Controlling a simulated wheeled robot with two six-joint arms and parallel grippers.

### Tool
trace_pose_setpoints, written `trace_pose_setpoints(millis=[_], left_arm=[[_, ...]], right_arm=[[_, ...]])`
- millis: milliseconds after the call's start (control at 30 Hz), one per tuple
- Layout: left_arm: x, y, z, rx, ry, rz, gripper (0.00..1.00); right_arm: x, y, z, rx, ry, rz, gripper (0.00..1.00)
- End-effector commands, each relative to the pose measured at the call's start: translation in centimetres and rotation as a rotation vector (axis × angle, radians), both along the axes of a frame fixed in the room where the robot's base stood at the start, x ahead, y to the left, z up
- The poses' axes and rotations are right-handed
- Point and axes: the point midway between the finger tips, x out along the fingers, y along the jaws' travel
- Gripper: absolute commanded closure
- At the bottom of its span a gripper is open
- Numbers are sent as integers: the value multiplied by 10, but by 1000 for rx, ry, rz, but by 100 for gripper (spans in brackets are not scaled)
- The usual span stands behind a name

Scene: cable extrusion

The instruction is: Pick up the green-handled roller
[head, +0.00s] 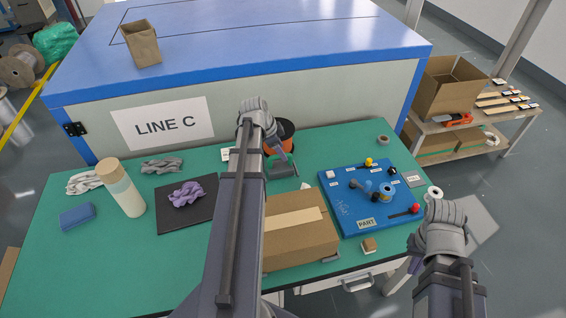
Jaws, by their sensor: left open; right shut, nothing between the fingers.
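I cannot make out a green-handled roller; the part of the table behind my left arm is hidden. My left gripper (279,158) is open, over the back middle of the green table beside a black and orange round object (287,136). Its fingertips are small and partly covered by my own wrist. My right gripper (413,246) is shut and empty, off the table's right front edge, mostly hidden behind its wrist.
The green table (90,245) holds a cardboard box (300,245), a blue board (345,195) with several parts, a beige bottle (122,190), a black mat (175,220) with a purple cloth (186,194), and a blue block (77,216). A large blue-topped cabinet (250,50) stands behind.

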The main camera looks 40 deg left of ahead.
Motion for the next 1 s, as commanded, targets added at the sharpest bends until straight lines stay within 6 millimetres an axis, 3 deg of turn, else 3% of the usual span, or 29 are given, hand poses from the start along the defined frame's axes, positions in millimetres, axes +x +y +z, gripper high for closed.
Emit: trace_pose_setpoints(millis=[33, 200, 1000], left_arm=[[-2, 15, 2, 8, -14, 1, 40], [-7, 33, 4, 24, -39, -13, 40], [5, 28, -30, 25, -40, -15, 40]], right_arm=[[0, 0, 1, 0, 0, 0, 100], [0, 0, 1, 0, 0, 0, 100], [0, 0, -32, 0, 0, 0, 100]])
